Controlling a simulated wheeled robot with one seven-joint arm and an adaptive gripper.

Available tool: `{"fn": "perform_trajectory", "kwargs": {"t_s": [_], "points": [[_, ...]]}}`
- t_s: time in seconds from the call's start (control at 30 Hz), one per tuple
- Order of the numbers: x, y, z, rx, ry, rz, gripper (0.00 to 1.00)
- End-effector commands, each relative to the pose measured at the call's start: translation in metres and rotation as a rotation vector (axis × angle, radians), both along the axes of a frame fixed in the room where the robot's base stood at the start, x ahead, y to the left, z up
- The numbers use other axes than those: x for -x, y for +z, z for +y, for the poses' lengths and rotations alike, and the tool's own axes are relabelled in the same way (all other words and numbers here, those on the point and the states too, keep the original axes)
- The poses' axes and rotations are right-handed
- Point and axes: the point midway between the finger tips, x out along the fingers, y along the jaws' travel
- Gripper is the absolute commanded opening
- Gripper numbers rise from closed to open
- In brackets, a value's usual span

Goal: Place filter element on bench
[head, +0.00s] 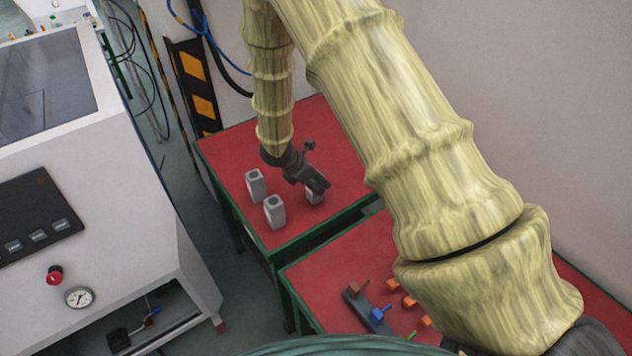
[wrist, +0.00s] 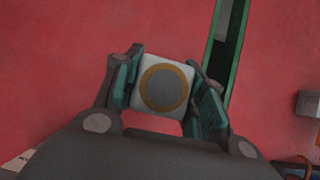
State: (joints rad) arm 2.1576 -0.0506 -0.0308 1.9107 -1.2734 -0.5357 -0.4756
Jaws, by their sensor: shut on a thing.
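The filter element (wrist: 164,88) is a pale, squarish block with a grey disc and a tan ring on its top face. My gripper (wrist: 162,92) is shut on it, one finger on each side, in the wrist view. In the head view my gripper (head: 316,188) is low over the red bench top (head: 340,150), and part of the held filter element (head: 314,196) shows below the fingers. I cannot tell whether its underside touches the bench. The fingers hide most of it in the head view.
Two similar grey blocks stand upright on the bench left of my gripper, one farther back (head: 255,185) and one nearer (head: 274,212). A second red bench (head: 325,268) in front holds a dark rack (head: 368,310) and several orange pieces. A white machine (head: 130,220) stands left.

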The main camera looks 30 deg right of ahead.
Motion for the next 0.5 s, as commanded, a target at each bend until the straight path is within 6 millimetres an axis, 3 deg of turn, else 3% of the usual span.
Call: {"fn": "perform_trajectory", "kwargs": {"t_s": [0.5], "points": [[0.0001, -0.0123, 0.0, 0.0, 0.0, 0.0, 0.14]]}}
